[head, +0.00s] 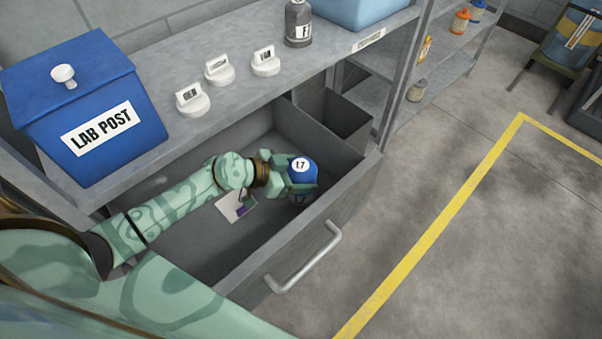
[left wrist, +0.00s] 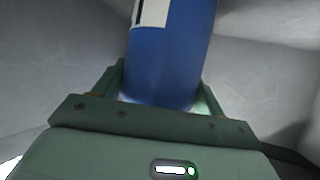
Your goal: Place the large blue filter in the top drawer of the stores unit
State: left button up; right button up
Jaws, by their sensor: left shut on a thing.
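The large blue filter (head: 301,167) has a white round label reading 17 on its top. My left gripper (head: 292,180) is shut on it, inside the open top drawer (head: 330,235) of the stores unit. In the left wrist view the blue filter (left wrist: 165,60) stands between the two fingers of the left gripper (left wrist: 162,90). The filter is near the drawer's front wall. Whether its base touches the drawer floor I cannot tell. My right gripper does not show.
A flat card (head: 234,206) lies on the drawer floor. A blue LAB POST box (head: 85,100), white knobbed items (head: 219,72) and a grey bottle (head: 298,24) stand on the top above.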

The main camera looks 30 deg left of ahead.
pick_arm(q)
jog(key=shift+w, duration=0.1)
jog(key=o, duration=1)
jog(key=shift+f, duration=0.15)
jog(key=shift+o, duration=1.4)
